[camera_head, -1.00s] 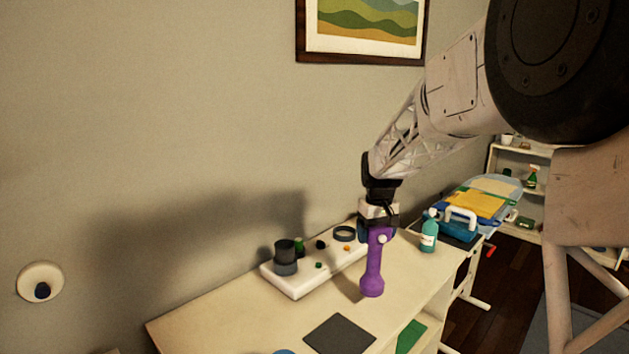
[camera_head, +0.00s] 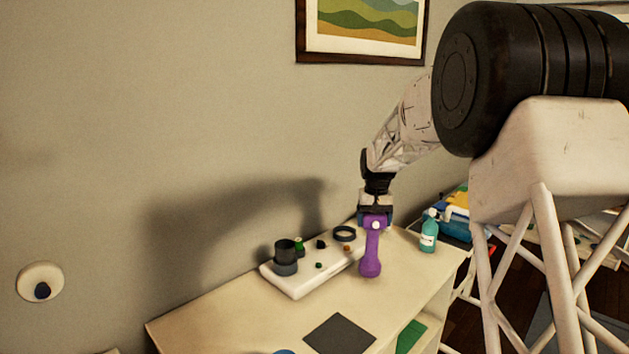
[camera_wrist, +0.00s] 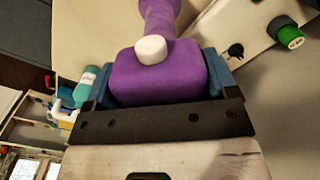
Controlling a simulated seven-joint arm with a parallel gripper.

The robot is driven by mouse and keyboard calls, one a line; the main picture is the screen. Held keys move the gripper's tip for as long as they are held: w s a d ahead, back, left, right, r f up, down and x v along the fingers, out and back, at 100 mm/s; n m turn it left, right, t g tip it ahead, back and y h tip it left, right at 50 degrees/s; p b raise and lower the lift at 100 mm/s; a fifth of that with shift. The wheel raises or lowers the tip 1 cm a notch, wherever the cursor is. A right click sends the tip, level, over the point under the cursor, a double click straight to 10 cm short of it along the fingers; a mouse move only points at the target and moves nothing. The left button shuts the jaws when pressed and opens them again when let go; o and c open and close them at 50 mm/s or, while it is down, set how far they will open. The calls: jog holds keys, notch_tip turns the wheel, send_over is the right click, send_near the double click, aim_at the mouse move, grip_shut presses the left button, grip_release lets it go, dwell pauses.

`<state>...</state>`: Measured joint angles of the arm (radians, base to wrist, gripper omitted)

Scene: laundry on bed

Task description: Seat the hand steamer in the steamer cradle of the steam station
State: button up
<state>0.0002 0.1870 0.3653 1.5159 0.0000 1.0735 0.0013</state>
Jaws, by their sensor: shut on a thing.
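The purple hand steamer (camera_head: 371,250) hangs upright with its handle down, above the front right part of the white steam station. My gripper (camera_head: 375,212) is shut on its head. In the wrist view the purple steamer head (camera_wrist: 158,75) with a white knob sits between the two blue fingers of my gripper (camera_wrist: 160,85). The white steam station (camera_head: 300,282) lies on the table against the wall. It bears a dark cup-like holder (camera_head: 285,257) at its left end and a dark ring (camera_head: 344,234) at its right end. Which is the steamer cradle, I cannot tell.
The cream table (camera_head: 235,320) has a dark grey mat (camera_head: 340,333) near its front edge. A teal bottle (camera_head: 429,236) stands to the right of the steamer. A green-capped knob (camera_head: 299,243) stands beside the dark holder. The table's left part is clear.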

jog(key=shift+s+a+r, duration=0.1)
dwell(0.7)
jog(key=s+a+r+n, duration=0.3)
jog(key=s+a+n, duration=0.1)
jog(key=s+a, duration=0.5)
jog(key=s+a+r+n, duration=0.4)
jog(key=s+a, duration=0.5)
jog(key=a, duration=0.5)
jog(key=shift+s+a+n, duration=0.15)
jog(key=shift+a+n, duration=0.1)
jog(key=shift+n, duration=0.25)
notch_tip(320, 180, down, 6)
jog(key=shift+f, duration=0.2)
jog(key=shift+f, duration=1.85)
